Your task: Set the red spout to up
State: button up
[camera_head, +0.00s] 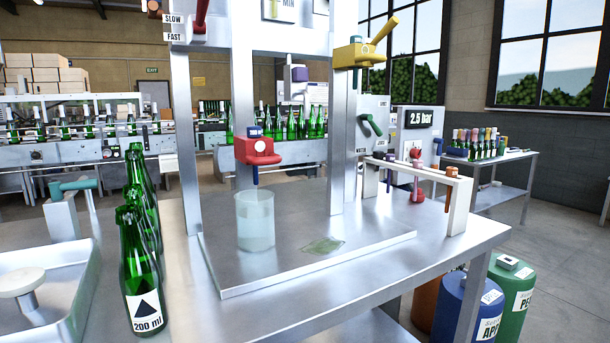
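The red spout (257,151) is a red block with a pale round spot, fixed to the front of the metal frame's left part. Below the tube a clear beaker (255,225) with pale liquid stands on the metal plate. The tube's end is above or just at the beaker's rim; I cannot tell which. My gripper is not in view.
Green bottles (139,265) stand left of the metal plate (310,270). A red lever (201,14) sits by the SLOW/FAST labels, and a yellow valve (360,55) is on the right post. A rack (457,205) with coloured tools stands right.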

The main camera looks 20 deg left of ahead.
aim_at(258, 151)
jog(key=j+u, duration=0.1)
jog(key=u, duration=0.3)
jog(key=j+u, duration=0.1)
jog(key=u, duration=0.25)
jog(key=j+u, duration=0.15)
jog(key=u, duration=0.25)
